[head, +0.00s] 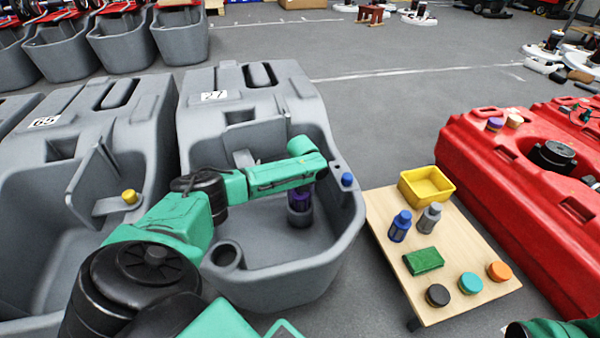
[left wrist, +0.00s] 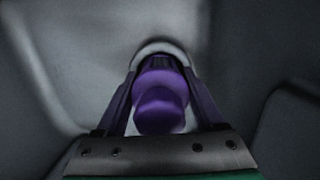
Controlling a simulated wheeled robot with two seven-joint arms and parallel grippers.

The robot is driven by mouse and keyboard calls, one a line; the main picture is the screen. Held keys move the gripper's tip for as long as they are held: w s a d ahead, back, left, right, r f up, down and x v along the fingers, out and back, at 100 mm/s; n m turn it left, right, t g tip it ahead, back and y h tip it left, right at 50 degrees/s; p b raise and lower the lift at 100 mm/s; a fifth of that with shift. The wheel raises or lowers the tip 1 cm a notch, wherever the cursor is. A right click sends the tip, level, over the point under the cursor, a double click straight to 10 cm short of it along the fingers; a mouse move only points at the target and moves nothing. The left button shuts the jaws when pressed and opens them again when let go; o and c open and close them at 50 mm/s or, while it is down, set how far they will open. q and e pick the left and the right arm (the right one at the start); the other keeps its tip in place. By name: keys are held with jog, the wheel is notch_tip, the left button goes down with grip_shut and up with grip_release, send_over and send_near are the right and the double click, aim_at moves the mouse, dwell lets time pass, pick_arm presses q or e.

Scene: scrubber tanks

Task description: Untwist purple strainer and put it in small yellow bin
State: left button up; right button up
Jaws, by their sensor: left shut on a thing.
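The purple strainer (head: 301,197) stands upright in a grey round fitting (head: 299,216) on the floor of the grey tank marked 27. In the left wrist view the purple strainer (left wrist: 161,100) sits between both fingers of my left gripper (left wrist: 160,75), which is shut on it. In the head view my forearm reaches over the tank and hides most of the left gripper (head: 301,190). The small yellow bin (head: 431,197) stands at the back of the wooden table and looks empty. My right gripper is not in view.
A red tank (head: 500,150) stands to the right. Another grey tank (head: 80,160) stands at left. Tank walls surround my left gripper.

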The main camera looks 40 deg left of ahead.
pick_arm(q)
jog(key=shift+r+n+p, duration=0.1)
jog(key=shift+n+p, duration=0.2)
jog(key=shift+p, duration=0.05)
jog(key=shift+s+n+p, duration=0.1)
jog(key=shift+n+p, duration=0.5)
jog(key=shift+n, duration=0.3)
jog(key=shift+r+p, duration=0.95)
jog(key=shift+p, duration=0.05)
notch_tip(320, 180, up, 6)
jog(key=p, duration=0.6)
notch_tip(320, 180, up, 6)
jog(key=p, duration=0.6)
